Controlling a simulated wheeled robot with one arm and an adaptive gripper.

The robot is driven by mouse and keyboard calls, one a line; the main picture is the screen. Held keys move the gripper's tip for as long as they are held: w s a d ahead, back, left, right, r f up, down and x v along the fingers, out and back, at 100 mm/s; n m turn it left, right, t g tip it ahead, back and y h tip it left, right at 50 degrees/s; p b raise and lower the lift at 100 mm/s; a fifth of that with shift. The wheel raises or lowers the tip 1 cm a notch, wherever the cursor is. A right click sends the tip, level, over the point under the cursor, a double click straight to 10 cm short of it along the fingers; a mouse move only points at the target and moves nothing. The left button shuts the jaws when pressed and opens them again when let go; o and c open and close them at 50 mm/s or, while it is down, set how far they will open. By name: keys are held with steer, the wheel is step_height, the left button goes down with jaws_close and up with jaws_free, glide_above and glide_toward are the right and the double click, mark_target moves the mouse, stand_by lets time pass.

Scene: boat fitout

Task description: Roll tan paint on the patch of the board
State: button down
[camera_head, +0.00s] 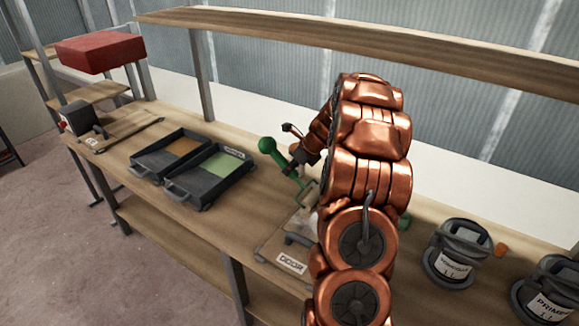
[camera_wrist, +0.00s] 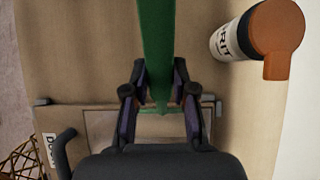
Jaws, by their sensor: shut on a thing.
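My gripper (camera_head: 298,164) is shut on the green handle of a roller (camera_head: 267,146), above the bench behind the board. In the wrist view, the green handle (camera_wrist: 157,40) runs between the fingers (camera_wrist: 159,78). A dark tray with tan-brown paint (camera_head: 183,147) stands left of a tray with green paint (camera_head: 222,165).
Two labelled dark cans, one (camera_head: 458,252) and one marked PRIMER (camera_head: 545,293), stand at the right. A bottle with an orange cap (camera_wrist: 277,27) is near my gripper. A red box (camera_head: 98,51) sits at the far left. A wooden shelf (camera_head: 400,48) runs above the bench.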

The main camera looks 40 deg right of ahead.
steer(key=shift+s+d+r, duration=0.1)
steer(key=shift+s+d, duration=0.05)
steer(key=shift+s, duration=0.4)
steer(key=shift+s+d, duration=0.15)
steer(key=shift+s, duration=0.35)
steer(key=shift+w, duration=0.15)
steer(key=shift+w+a+p, duration=0.35)
steer(key=shift+w+p, duration=0.5)
steer(key=shift+w, duration=0.2)
step_height(320, 180, up, 8)
steer(key=p, duration=0.7)
